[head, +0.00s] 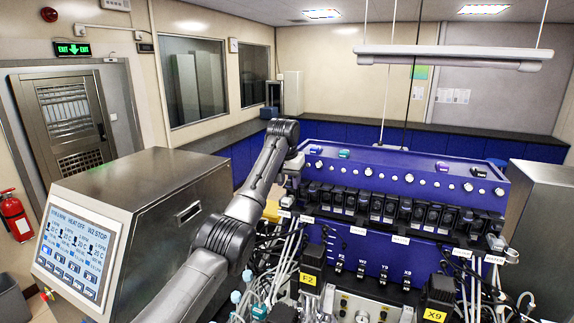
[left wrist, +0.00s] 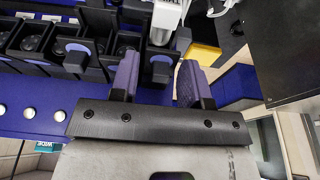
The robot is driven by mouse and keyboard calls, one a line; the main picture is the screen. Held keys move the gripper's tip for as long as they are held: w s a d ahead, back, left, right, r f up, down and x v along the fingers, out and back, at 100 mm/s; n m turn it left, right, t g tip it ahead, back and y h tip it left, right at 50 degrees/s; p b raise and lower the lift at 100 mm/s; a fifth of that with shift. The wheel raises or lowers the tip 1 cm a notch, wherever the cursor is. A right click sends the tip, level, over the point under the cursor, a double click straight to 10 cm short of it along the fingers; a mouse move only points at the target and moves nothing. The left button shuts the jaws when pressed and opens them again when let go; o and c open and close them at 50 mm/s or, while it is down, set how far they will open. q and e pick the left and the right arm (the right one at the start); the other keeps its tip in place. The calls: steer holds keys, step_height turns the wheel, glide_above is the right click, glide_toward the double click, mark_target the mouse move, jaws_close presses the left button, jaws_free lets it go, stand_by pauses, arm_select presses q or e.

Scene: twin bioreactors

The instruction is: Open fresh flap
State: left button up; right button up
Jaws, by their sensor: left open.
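A row of black pump housings with flaps (head: 378,207) runs along the front of the blue bioreactor unit (head: 400,180). Small white labels sit below the row, too small to read surely, so I cannot tell which flap is the fresh one. My left gripper (head: 291,180) is at the left end of this row, pointing down and partly hidden by its arm. In the left wrist view its two purple-padded fingers (left wrist: 158,82) are apart and empty. My right gripper is not in view.
Tubes and cables (head: 285,255) crowd the space below the row. A steel cabinet with a screen (head: 78,245) stands at the left, another steel box (head: 538,215) at the right. A yellow block (left wrist: 203,53) lies beside the fingers. A lamp (head: 453,55) hangs above.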

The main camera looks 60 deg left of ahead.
arm_select(q)
steer(key=b+v, duration=0.1)
steer(key=v, duration=1.2)
stand_by(0.4)
